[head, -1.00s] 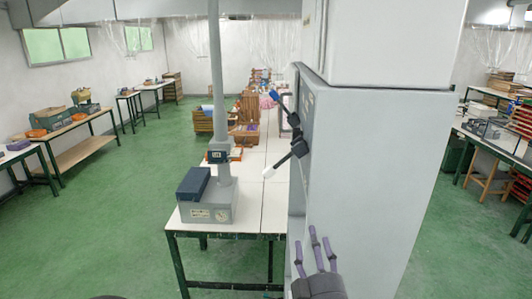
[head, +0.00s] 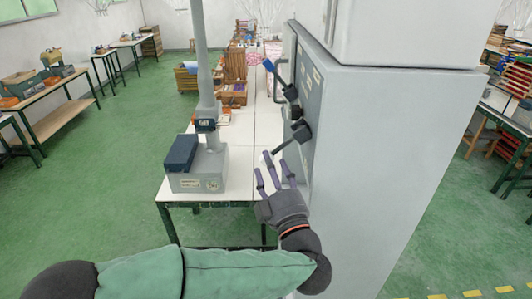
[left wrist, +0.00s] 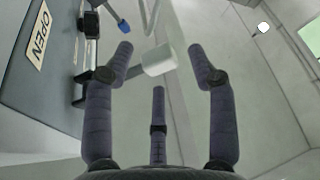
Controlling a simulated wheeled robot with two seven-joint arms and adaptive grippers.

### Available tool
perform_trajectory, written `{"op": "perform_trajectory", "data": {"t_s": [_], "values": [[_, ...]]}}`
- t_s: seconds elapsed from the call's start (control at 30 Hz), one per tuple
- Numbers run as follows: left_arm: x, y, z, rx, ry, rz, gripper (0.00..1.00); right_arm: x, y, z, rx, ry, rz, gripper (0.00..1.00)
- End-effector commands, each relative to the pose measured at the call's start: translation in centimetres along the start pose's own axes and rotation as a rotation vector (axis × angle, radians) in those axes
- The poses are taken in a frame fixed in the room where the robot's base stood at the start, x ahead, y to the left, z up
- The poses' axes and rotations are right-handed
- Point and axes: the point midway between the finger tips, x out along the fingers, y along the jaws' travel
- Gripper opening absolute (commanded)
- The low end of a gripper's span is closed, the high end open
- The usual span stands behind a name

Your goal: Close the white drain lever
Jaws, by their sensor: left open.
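The white drain lever (head: 267,157) juts down and out from the cabinet's side panel on a dark arm. In the left wrist view its white cylindrical grip (left wrist: 158,61) lies between the spread fingers, near the tips. My left gripper (head: 272,172) is open and empty, just below and in front of the white grip. I cannot tell whether a finger touches it. A blue-tipped lever (head: 268,65) sits higher on the same panel and also shows in the left wrist view (left wrist: 122,27). My right gripper is not in view.
The grey cabinet (head: 400,150) stands close on the right of the gripper. A white table (head: 240,185) with a grey stand (head: 200,170) is behind and left. An "OPEN" label (left wrist: 43,35) is on the panel. Green floor (head: 100,190) is free at the left.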

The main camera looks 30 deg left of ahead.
Motion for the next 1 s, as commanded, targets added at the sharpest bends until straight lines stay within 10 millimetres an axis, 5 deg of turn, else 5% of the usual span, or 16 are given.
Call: {"op": "perform_trajectory", "data": {"t_s": [0.3,0.67,0.9,0.97,1.0], "values": [[3.4,0.0,-0.1,0.001,0.001,-0.001,0.57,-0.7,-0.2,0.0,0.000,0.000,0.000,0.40],[3.8,0.0,0.0,0.000,-0.001,0.001,0.57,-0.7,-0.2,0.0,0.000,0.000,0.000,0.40],[3.8,0.0,0.0,0.000,-0.001,0.001,0.00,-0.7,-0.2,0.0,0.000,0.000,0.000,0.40],[3.8,0.0,0.0,0.000,-0.001,0.001,0.00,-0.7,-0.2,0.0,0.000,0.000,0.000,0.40],[3.8,0.0,0.0,0.000,0.000,0.001,0.41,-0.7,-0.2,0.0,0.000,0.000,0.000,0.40]]}}
